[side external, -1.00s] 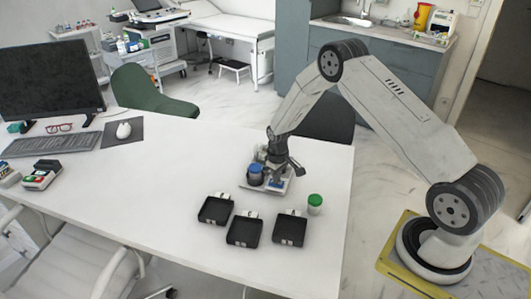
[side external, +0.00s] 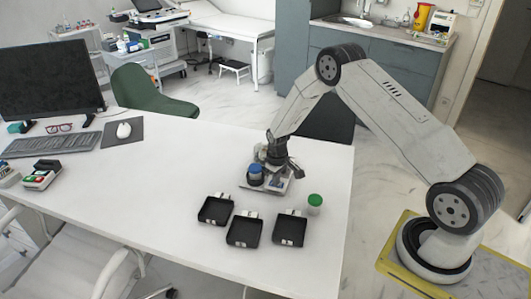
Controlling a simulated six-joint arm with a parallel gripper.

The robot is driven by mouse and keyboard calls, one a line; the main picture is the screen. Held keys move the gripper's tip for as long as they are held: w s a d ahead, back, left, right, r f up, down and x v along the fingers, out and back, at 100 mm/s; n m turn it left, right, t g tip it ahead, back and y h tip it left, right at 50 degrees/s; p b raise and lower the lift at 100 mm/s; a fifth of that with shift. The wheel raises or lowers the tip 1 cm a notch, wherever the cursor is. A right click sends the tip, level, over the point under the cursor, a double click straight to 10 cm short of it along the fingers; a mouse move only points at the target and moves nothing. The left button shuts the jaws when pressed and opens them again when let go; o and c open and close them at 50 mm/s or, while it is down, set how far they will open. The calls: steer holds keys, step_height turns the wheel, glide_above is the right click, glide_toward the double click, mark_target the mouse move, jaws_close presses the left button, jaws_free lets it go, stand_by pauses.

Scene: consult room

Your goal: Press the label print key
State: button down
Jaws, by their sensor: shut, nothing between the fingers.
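My gripper (side external: 284,172) is shut and empty, pointing down over a small pale device (side external: 258,189) on the white desk. I cannot tell whether its fingertips touch the device. A blue-capped jar (side external: 255,174) stands on the device, just left of my gripper. A small blue patch (side external: 275,184) shows on the device close to the fingertips. The label print key cannot be made out for certain; my gripper hides part of the device.
Three black trays (side external: 245,230) and a green-capped jar (side external: 315,204) stand in front of the device. A small unit with red and green parts (side external: 41,176), a keyboard (side external: 52,144) and a monitor (side external: 50,78) are at the left. The desk's middle (side external: 160,180) is clear.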

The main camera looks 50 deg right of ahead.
step_height(320, 180, up, 14)
stand_by(0.7)
stand_by(0.6)
steer(key=s+a+r+t, duration=0.1)
steer(key=s+a+r, duration=0.2)
steer(key=s+a, duration=0.4)
steer(key=s+a+r+t, duration=0.1)
steer(key=s+a+r, duration=0.3)
steer(key=s+a, duration=0.4)
steer(key=s, duration=0.4)
steer(key=shift+s+r, duration=0.2)
steer(key=shift+s, duration=0.2)
